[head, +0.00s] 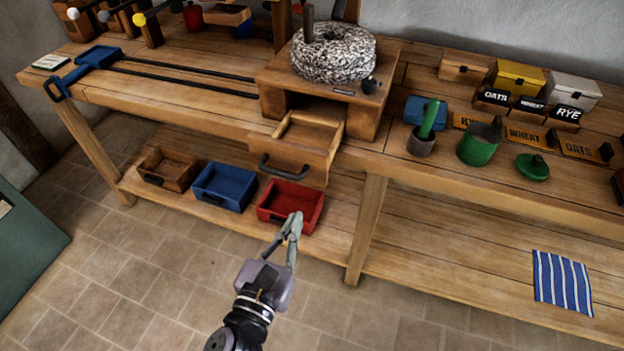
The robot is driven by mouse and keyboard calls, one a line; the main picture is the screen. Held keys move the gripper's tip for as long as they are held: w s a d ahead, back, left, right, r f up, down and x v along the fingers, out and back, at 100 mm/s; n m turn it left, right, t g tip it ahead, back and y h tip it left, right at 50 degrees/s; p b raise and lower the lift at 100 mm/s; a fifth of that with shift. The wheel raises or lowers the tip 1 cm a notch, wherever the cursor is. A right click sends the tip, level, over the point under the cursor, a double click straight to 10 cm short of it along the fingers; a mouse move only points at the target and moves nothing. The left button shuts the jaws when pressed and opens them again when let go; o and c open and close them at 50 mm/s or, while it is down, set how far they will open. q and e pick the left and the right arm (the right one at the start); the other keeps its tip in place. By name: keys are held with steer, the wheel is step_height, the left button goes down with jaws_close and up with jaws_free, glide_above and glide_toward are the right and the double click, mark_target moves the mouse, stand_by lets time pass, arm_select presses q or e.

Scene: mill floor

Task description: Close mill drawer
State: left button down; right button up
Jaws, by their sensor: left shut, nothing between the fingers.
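The mill (383,105) is a wooden box with a speckled round millstone (335,55) on top. It stands on the workbench. Its wooden drawer (305,134) is pulled out toward me and hangs open past the bench's front edge. A dark handle (290,171) is on the drawer's front. My left gripper (294,222) is shut and empty, below the drawer and in front of the red bin on the lower shelf. It is apart from the drawer front in the picture. My right gripper is not in view.
Wooden (168,168), blue (224,186) and red (291,205) bins stand on the lower shelf. A bench leg (366,230) is right of the gripper. Green containers (478,146) and labelled grain boxes (517,78) stand on the right bench top. The tiled floor in front is clear.

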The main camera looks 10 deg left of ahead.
mark_target(336, 136)
arm_select(q)
steer(key=p+x, duration=0.2)
steer(key=x, duration=0.8)
steer(key=shift+w, duration=0.4)
steer(key=shift+w+d, duration=0.1)
steer(key=shift+w, duration=0.25)
steer(key=x, duration=1.5)
steer(key=shift+w, duration=0.4)
steer(key=shift+r, duration=0.3)
steer(key=shift+r, duration=0.1)
